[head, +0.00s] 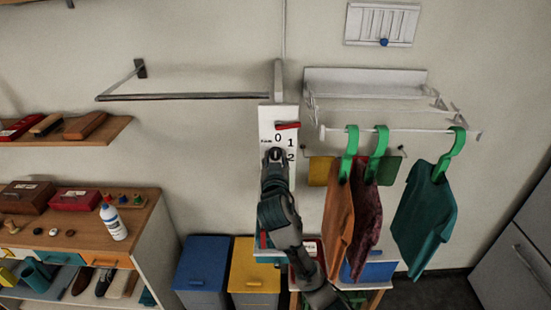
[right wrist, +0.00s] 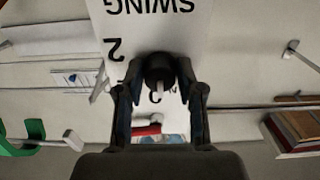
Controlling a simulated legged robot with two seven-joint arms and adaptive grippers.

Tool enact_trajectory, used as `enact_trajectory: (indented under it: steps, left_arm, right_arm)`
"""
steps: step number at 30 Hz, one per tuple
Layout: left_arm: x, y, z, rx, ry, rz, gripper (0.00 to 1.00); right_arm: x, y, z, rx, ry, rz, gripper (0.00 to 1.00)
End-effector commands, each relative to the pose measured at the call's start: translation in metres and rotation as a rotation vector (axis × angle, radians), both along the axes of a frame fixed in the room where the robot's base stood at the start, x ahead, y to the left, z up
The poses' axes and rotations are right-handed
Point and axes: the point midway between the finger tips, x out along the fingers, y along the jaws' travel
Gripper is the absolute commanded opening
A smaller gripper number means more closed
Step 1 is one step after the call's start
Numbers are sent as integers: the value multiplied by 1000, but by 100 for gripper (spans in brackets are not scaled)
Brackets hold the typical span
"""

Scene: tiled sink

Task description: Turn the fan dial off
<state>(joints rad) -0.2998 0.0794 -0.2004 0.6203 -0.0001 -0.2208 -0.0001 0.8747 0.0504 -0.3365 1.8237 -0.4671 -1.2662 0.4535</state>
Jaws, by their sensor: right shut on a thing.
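The fan dial (right wrist: 160,68) is a round black knob on a white wall panel (head: 266,118) printed with 0, 1 and 2. In the right wrist view my right gripper (right wrist: 160,82) has its two fingers closed around the knob, one on each side. The panel appears upside down there. A white mark on the knob points down in that view, toward a partly hidden numeral that looks like 0. In the head view my right gripper (head: 275,156) covers the dial, and my arm hides the panel's lower part. My left gripper is not in view.
A red piece (head: 288,126) sits on the panel's upper part. A towel rail (head: 185,97) is to the left. Clothes on green hangers (head: 378,155) hang close to the right of my arm. A wooden cabinet (head: 150,215) and a yellow bin (head: 254,265) stand below left.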

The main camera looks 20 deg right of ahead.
Motion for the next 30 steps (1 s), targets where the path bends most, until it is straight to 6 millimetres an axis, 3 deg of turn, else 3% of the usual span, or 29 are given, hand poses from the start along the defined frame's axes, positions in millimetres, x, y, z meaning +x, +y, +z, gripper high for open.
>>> enact_trajectory:
  steps: [6, 7, 10, 22, 30]
  left_arm:
    - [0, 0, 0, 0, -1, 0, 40]
    - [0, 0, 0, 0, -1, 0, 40]
    - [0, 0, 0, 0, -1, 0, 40]
    - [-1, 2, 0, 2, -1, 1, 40]
    - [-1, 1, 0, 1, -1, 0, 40]
  right_arm:
    - [0, 0, 1, -1, -3, 0, 2]
    - [0, 0, 2, -1, -4, 0, 40]
    - [0, 0, 2, 0, -4, 0, 63]
    - [-9, 3, 3, 1, -7, 2, 63]
    - [-61, 18, 1, 4, -5, 3, 63]
